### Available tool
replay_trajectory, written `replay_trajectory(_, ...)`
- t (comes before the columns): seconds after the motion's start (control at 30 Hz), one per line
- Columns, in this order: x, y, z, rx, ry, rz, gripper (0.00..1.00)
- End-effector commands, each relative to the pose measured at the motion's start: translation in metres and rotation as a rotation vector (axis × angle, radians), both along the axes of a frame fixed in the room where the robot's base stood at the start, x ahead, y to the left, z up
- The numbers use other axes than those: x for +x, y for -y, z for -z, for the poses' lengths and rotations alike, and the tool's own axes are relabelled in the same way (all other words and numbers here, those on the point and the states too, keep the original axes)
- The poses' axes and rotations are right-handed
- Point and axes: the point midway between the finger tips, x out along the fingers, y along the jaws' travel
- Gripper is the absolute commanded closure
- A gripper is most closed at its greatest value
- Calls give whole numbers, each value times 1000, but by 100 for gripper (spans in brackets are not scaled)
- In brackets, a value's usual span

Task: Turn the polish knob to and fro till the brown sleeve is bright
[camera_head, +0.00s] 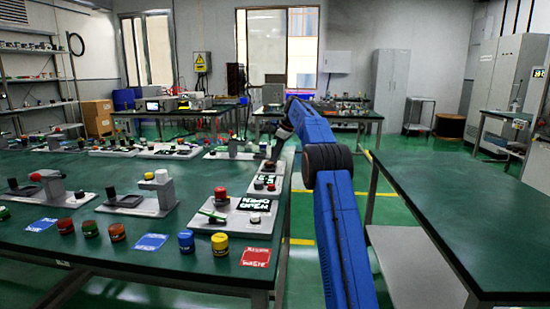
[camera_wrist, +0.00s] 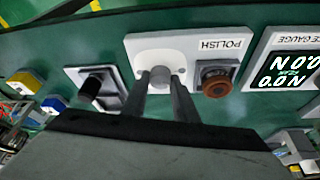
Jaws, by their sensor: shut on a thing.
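The polish knob (camera_wrist: 160,78) is a pale grey round knob on a white plate marked POLISH in the wrist view. My gripper (camera_wrist: 160,82) has a finger on each side of it and is shut on it. The brown sleeve (camera_wrist: 216,86) sits at the right end of the same plate, apart from my fingers. Its visible surface is dull brown-orange. In the head view my gripper (camera_head: 270,164) is low over the far right part of the left bench, too small to show its fingers clearly.
In the wrist view a force gauge (camera_wrist: 285,70) reading 0.0 N is right of the plate, and a dark post on a base (camera_wrist: 92,86) is left. The left bench (camera_head: 130,262) carries several other stations and coloured pots. The right bench (camera_head: 470,200) is bare.

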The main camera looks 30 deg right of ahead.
Motion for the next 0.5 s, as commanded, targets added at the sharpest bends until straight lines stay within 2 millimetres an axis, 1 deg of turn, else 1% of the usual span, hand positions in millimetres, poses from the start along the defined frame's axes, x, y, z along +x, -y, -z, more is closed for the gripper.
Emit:
replay_trajectory(0.1, 0, 1, -1, -1, 1, 2, 96)
replay_trajectory(0.13, 0, 1, -1, -1, 1, 2, 69)
replay_trajectory(0.2, 0, 1, -1, -1, 1, 2, 55)
replay_trajectory(0.5, 0, 1, -1, 0, 0, 1, 55)
